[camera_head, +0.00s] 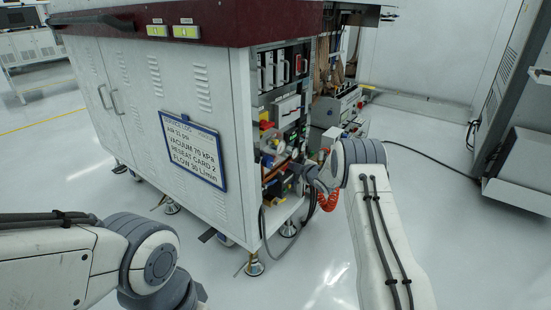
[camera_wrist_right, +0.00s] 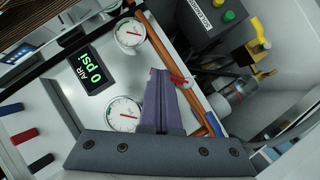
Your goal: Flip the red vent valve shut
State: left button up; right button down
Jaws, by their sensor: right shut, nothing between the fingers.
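My right gripper (camera_wrist_right: 163,76) is shut with nothing between its fingers. In the right wrist view its fingertips reach up over the white gauge panel, beside a copper pipe. The red vent valve (camera_wrist_right: 181,80) shows as a small red lever just right of the fingertips, across the pipe. It is close to the fingers; I cannot tell whether they touch. The fingers may hide part of it. In the head view my right arm reaches to the open end of the cabinet (camera_head: 215,125), and the valve cannot be made out there. My left gripper is out of frame.
A display (camera_wrist_right: 92,72) reads AIR 0 psi, between an upper gauge (camera_wrist_right: 130,33) and a lower gauge (camera_wrist_right: 122,114). A yellow valve (camera_wrist_right: 259,43) and a grey solenoid box (camera_wrist_right: 212,22) stand at right.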

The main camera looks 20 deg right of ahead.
pick_arm(q)
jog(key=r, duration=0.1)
jog(key=p, duration=0.1)
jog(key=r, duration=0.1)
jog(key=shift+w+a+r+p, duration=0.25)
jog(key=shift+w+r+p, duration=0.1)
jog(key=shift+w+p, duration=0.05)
pick_arm(e)
jog(key=shift+a+f+m+g+y, duration=0.2)
jog(key=shift+f+m+g+y, duration=0.15)
jog(key=shift+f, duration=0.45)
